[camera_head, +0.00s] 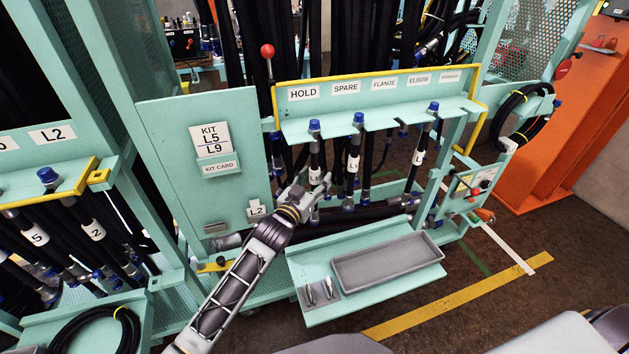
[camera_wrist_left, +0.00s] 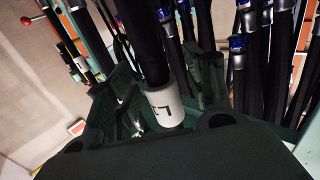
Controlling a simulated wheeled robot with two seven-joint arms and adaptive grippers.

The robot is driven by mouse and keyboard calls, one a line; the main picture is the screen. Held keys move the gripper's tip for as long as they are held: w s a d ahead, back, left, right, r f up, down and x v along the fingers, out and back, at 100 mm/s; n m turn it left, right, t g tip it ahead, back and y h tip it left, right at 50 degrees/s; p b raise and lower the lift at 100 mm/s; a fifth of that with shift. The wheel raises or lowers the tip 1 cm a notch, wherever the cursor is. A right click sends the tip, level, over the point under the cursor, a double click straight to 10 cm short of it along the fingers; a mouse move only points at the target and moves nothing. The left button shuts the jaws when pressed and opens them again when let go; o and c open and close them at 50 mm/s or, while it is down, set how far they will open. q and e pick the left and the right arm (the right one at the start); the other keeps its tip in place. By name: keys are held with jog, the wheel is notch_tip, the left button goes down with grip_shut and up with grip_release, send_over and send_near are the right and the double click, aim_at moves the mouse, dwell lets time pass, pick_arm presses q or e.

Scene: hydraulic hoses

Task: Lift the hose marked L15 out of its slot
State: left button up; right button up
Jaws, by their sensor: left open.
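Three black hoses with blue caps hang in the slots of a mint-green rack shelf (camera_head: 385,115). Each has a white label starting with L, but the full numbers are too small to read, so I cannot tell which is L15. In the left wrist view, a black hose with a white label (camera_wrist_left: 164,105) runs between the spread fingers of the left gripper (camera_wrist_left: 165,95). The label shows an L, the rest is unclear. My right gripper is not in view.
The shelf has signs HOLD, SPARE, FLANGE and ELBOW, with a yellow rail. A grey tray (camera_head: 388,262) sits on a ledge below. A kit panel (camera_head: 205,180) stands left of the gripper.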

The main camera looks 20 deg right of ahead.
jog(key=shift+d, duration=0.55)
pick_arm(q)
jog(key=shift+c, duration=0.2)
grip_shut()
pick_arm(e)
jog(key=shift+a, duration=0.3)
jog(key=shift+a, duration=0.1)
pick_arm(q)
jog(key=shift+r, duration=0.2)
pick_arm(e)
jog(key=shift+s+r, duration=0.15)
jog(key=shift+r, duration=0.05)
